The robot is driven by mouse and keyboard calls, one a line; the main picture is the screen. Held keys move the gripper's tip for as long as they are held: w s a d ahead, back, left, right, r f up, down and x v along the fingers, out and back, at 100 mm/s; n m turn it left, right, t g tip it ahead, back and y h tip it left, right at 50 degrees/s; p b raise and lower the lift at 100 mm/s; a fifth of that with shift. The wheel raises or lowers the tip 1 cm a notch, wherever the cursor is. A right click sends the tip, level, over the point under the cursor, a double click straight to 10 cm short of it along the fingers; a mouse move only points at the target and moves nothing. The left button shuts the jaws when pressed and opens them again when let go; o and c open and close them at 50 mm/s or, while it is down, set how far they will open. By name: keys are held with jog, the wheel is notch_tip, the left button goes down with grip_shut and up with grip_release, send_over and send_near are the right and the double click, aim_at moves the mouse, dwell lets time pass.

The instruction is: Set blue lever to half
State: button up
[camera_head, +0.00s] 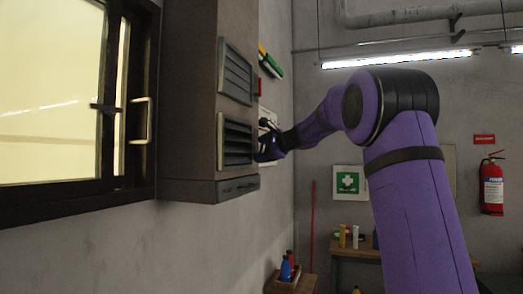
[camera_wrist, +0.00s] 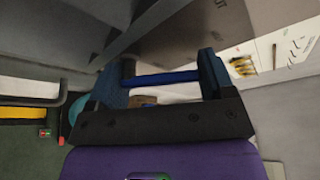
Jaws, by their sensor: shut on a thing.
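The blue lever (camera_wrist: 160,78) shows in the wrist view as a blue bar running across between the two fingers of my gripper (camera_wrist: 163,74). My gripper is shut on the lever, with a finger at each end of the visible bar. The lever's pivot and exact angle are hidden. In the head view, my gripper (camera_head: 266,150) is at the right side of the grey wall cabinet (camera_head: 190,90), beside its lower louvred vent (camera_head: 238,142). The lever cannot be made out there.
A window (camera_head: 55,95) with a dark frame is left of the cabinet. A fire extinguisher (camera_head: 492,186) hangs on the back wall at right. A wooden table (camera_head: 355,252) with bottles stands below the first-aid sign (camera_head: 347,183). A teal round part (camera_wrist: 78,110) is left of my gripper.

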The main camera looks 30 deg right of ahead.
jog(key=shift+a+r, duration=0.2)
jog(key=shift+a, duration=0.05)
dwell(0.3)
jog(key=o, duration=0.8)
jog(key=shift+o, duration=0.5)
jog(key=shift+f, duration=0.1)
